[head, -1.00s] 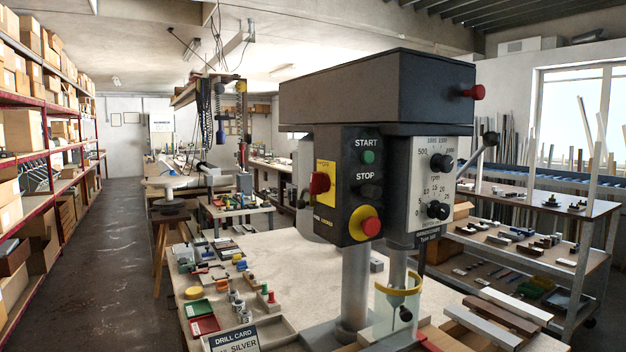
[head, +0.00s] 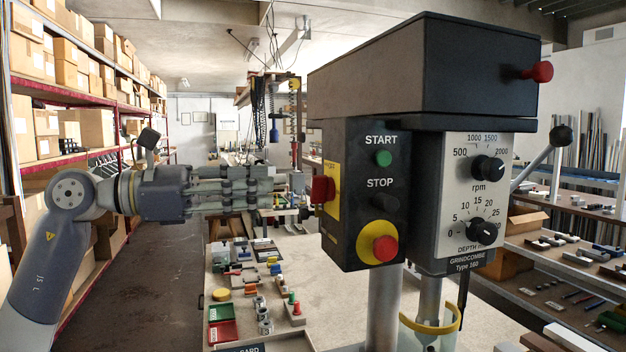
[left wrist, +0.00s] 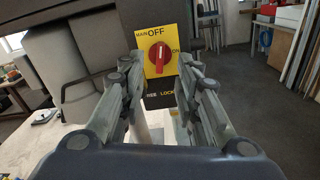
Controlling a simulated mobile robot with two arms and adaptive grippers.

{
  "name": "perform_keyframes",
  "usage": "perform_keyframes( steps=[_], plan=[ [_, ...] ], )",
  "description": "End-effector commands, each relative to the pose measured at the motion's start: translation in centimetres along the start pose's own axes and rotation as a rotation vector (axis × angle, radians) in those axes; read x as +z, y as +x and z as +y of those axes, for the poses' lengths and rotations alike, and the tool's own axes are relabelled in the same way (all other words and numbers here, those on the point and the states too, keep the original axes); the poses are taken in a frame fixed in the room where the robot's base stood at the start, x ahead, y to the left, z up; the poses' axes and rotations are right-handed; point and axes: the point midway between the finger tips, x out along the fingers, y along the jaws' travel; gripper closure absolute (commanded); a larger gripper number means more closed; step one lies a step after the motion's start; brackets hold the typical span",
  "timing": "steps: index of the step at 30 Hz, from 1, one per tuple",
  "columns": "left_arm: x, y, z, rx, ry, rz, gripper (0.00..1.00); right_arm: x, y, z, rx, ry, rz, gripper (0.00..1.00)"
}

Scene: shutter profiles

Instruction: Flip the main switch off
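The main switch is a red rotary knob (head: 322,189) on a yellow plate on the left side of the drill press's black control box (head: 365,230). In the left wrist view the knob (left wrist: 160,58) is straight ahead, with OFF printed above it and ON to its right on the yellow plate (left wrist: 163,36). The exact setting of the knob is too small to tell. My left gripper (head: 300,197) reaches in from the left, its fingers just short of the knob. In the left wrist view its fingers (left wrist: 161,64) are spread apart, with the knob between them and nothing held. My right gripper is not in view.
A green START button (head: 383,158), a dark STOP button (head: 386,202) and a red emergency button on yellow (head: 380,247) are on the box front. Small parts and trays (head: 222,322) lie on the bench below. Shelves of boxes (head: 75,130) stand at left.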

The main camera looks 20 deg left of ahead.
Motion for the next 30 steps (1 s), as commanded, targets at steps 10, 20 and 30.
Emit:
perform_keyframes(
  steps=[10, 20, 30],
  plan=[
    [0.4, 6.6, -0.1, -0.006, -0.005, -0.004, 0.70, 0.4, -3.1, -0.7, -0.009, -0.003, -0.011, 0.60],
    [0.1, 8.8, 0.0, -0.002, -0.005, -0.003, 0.70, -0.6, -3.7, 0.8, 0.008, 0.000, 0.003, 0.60],
    [0.0, 8.8, 0.0, -0.002, -0.005, -0.003, 1.00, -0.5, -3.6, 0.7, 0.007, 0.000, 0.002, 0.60]
  ],
)
